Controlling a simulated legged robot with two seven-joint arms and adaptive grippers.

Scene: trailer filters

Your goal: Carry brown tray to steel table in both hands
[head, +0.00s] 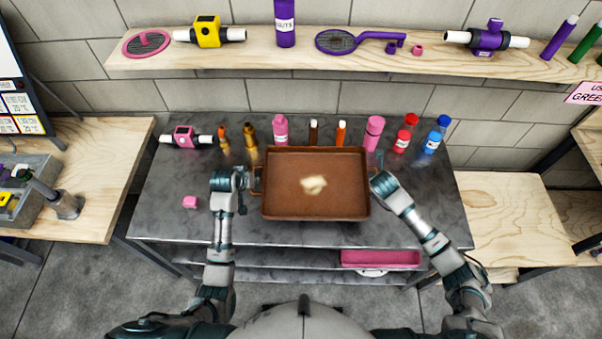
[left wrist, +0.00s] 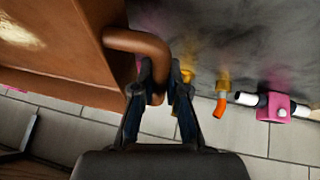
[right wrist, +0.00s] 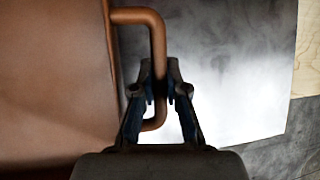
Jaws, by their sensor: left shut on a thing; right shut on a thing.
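The brown tray (head: 315,207) is in the middle of the head view, over the grey steel table (head: 165,215). It looks level and empty, with a bright glare spot in its middle. I cannot tell whether it touches the table top. My left gripper (head: 246,180) is shut on the tray's left handle, which shows in the left wrist view (left wrist: 140,45). My right gripper (head: 376,178) is shut on the right handle, which shows in the right wrist view (right wrist: 155,40).
Several bottles stand along the table's back edge, including a pink bottle (head: 280,131) and a blue one (head: 433,142). A pink valve (head: 185,137) and a pink block (head: 190,202) lie left. A wooden shelf (head: 270,52) runs above. A pink tray (head: 380,258) sits below.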

